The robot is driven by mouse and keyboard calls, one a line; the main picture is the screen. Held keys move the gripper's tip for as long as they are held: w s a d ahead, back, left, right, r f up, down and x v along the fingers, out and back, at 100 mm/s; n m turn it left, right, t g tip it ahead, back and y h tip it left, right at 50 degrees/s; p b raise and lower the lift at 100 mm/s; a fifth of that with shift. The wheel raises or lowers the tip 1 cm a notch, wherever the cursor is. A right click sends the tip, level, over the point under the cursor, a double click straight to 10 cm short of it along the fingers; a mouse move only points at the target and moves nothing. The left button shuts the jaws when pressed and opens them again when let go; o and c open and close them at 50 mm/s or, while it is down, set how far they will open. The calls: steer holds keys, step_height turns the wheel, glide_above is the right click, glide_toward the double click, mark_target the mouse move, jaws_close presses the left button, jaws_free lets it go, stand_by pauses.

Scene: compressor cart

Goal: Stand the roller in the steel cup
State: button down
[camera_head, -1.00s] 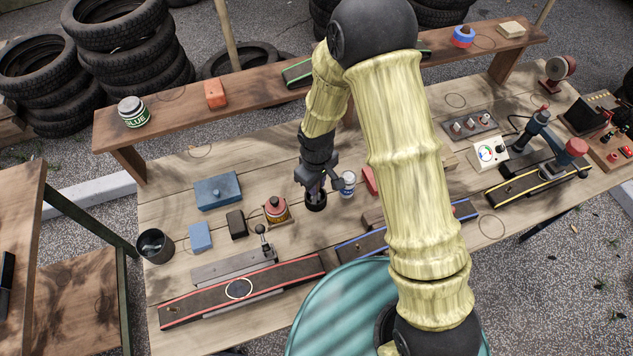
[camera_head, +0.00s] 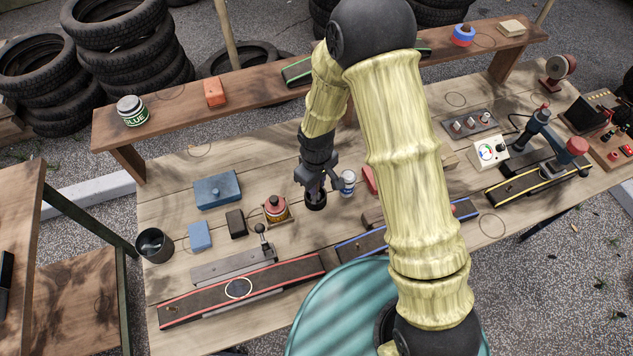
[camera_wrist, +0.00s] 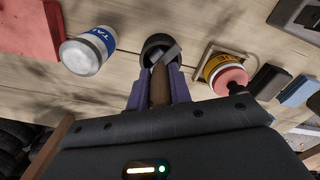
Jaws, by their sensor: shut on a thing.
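My gripper (camera_head: 316,183) is shut on the brown handle of the roller (camera_wrist: 159,87), which lies between the two purple-grey fingers in the wrist view. Beyond the handle is a grey metal piece, and a dark round part shows at its far end. In the head view this dark end (camera_head: 316,201) hangs below the fingers, over the middle of the bench; I cannot tell whether it touches the wood. The steel cup (camera_head: 154,246), dark grey and open-topped, stands upright at the bench's left edge, well left of my gripper. Its inside is shadowed.
A white-and-blue can (camera_head: 347,183) stands just right of my gripper. A red-topped yellow tin (camera_head: 276,208) on a small wooden base, a dark block (camera_head: 236,223), a light blue block (camera_head: 200,236) and a blue box (camera_head: 217,190) lie between gripper and cup.

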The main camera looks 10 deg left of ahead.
stand_by(0.4)
steer(key=c, duration=1.2)
jaws_free()
steer(key=shift+o, duration=0.5)
steer(key=o, duration=0.4)
steer(key=shift+f, duration=0.1)
steer(key=shift+r+p, duration=2.75)
steer(key=shift+r, duration=0.85)
